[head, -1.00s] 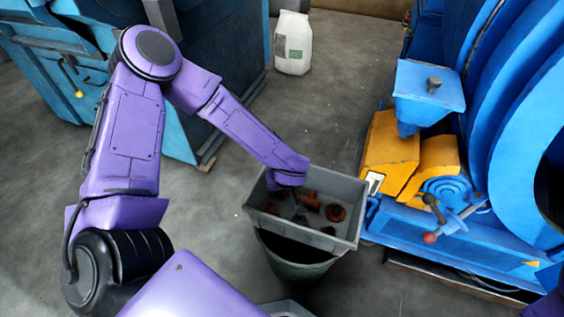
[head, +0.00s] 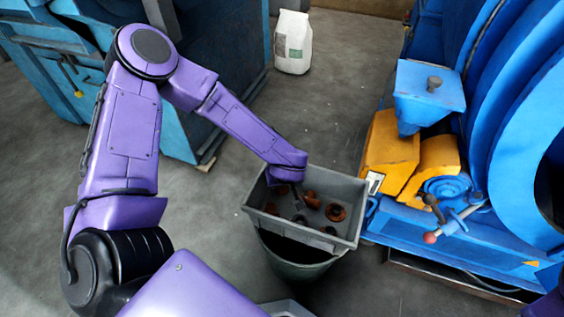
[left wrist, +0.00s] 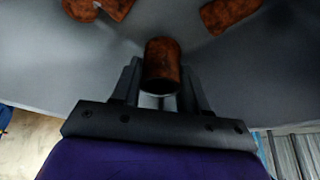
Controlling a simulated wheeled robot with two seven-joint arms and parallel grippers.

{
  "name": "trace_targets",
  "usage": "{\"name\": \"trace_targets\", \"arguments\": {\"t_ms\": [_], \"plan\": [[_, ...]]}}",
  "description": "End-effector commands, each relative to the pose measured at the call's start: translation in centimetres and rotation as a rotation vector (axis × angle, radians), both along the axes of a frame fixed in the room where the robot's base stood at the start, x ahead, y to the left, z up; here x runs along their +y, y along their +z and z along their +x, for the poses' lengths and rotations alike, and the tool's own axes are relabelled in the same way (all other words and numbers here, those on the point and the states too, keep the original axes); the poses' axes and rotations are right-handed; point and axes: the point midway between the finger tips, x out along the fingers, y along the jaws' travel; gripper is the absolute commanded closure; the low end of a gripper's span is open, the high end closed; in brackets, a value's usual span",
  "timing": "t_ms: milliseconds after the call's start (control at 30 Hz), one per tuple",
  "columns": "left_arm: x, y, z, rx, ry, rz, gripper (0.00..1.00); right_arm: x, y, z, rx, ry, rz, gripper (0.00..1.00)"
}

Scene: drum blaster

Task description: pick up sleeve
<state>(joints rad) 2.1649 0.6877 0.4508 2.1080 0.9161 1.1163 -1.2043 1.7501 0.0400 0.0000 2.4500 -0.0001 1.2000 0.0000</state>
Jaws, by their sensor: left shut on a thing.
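A rusty brown sleeve (left wrist: 162,62) stands between the two fingers of my left gripper (left wrist: 160,88) in the left wrist view. The fingers are shut on it, one on each side. In the head view my left gripper (head: 297,200) reaches down into a grey tray (head: 352,190). The sleeve in its fingers cannot be told apart clearly there. Other rusty parts lie in the tray, including a round one (head: 335,212) on the right and one (head: 311,199) near the middle. My right gripper is out of view.
The tray rests over a dark round bin (head: 300,265). A blue machine with a yellow part (head: 390,150) and a lever with a red knob (head: 430,237) stands close on the right. A white bag (head: 292,42) stands at the back. Floor left of the tray is clear.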

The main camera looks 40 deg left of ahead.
Motion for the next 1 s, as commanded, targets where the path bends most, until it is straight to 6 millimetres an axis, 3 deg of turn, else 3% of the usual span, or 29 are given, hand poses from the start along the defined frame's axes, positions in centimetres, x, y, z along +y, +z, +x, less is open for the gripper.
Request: {"name": "trace_targets", "arguments": {"t_ms": [33, 200, 500, 700, 1000], "plan": [[0.0, 1.9, 0.1, -0.006, 0.001, -0.001, 1.0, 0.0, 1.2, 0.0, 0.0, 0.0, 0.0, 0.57], [0.0, 6.6, 0.2, -0.006, 0.0, -0.001, 1.0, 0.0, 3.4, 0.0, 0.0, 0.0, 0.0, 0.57], [0.0, 13.6, 0.1, -0.003, 0.001, 0.0, 1.0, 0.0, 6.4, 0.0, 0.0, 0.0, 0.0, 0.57], [0.0, 15.2, 0.0, -0.001, 0.0, -0.001, 1.0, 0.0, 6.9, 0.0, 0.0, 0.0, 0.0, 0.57], [0.0, 15.2, 0.0, -0.002, 0.001, 0.0, 1.0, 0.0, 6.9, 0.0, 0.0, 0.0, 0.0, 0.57]]}}
